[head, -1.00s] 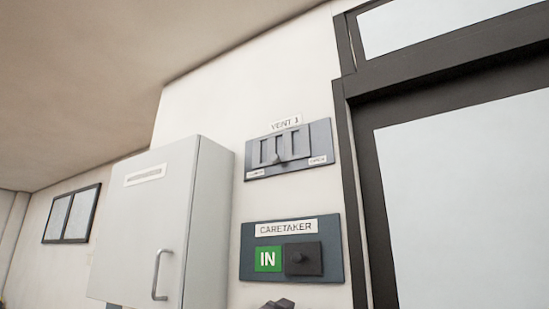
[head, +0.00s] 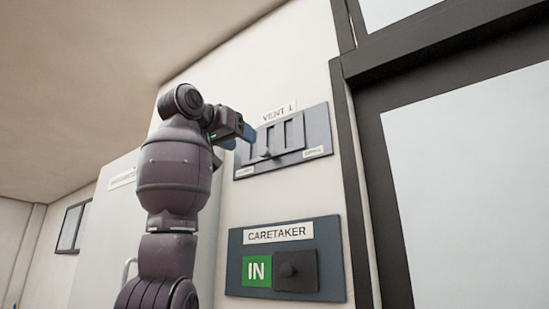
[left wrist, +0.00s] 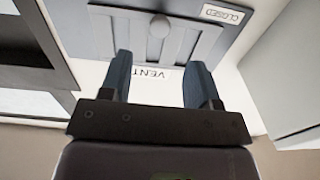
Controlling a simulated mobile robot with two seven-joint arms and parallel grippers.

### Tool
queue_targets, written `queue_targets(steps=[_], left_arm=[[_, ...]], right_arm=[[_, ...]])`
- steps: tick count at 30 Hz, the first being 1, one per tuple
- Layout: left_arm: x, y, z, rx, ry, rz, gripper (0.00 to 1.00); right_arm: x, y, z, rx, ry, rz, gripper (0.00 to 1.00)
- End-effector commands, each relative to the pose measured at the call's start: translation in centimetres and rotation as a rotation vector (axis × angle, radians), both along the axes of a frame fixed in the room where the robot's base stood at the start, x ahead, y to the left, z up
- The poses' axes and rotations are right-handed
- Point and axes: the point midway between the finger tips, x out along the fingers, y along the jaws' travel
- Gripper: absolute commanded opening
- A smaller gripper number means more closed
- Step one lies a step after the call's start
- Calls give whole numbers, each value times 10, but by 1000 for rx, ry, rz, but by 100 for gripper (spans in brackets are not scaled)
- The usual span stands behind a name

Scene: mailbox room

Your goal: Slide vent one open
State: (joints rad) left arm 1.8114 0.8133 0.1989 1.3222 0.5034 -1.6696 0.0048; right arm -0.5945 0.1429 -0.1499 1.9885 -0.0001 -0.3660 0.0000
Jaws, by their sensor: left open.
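The vent 1 panel (head: 318,130) is a blue-grey plate on the wall under a "VENT 1" label (head: 278,112). It carries a slatted grey slide with a small round knob, which shows in the left wrist view (left wrist: 160,26). A "CLOSED" label (left wrist: 222,14) shows there too, on the panel's left side as the head view sees it. My left gripper (head: 246,140) is at the panel's left edge, partly covering it. In the left wrist view its open fingers (left wrist: 161,75) point toward the knob, one either side of its line, with nothing between them. My right gripper is out of view.
Below the vent is a caretaker panel (head: 236,260) with a green "IN" sign and a dark knobbed slide. A grey cabinet (head: 118,225) stands out from the wall at left, behind my arm. A dark-framed door (head: 375,180) is at right.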

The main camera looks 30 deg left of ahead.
Motion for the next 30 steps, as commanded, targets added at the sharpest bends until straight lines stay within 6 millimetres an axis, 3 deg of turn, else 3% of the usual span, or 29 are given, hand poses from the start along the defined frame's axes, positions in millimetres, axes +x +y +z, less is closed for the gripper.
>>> queue_targets(steps=[5, 21, 30], left_arm=[[-6, 3, 7, -9, 15, -13, 56], [76, -4, 7, -9, 16, -12, 56], [97, -6, 6, -9, 13, -13, 56]], right_arm=[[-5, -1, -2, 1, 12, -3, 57], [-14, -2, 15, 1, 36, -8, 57], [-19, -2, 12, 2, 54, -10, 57]])
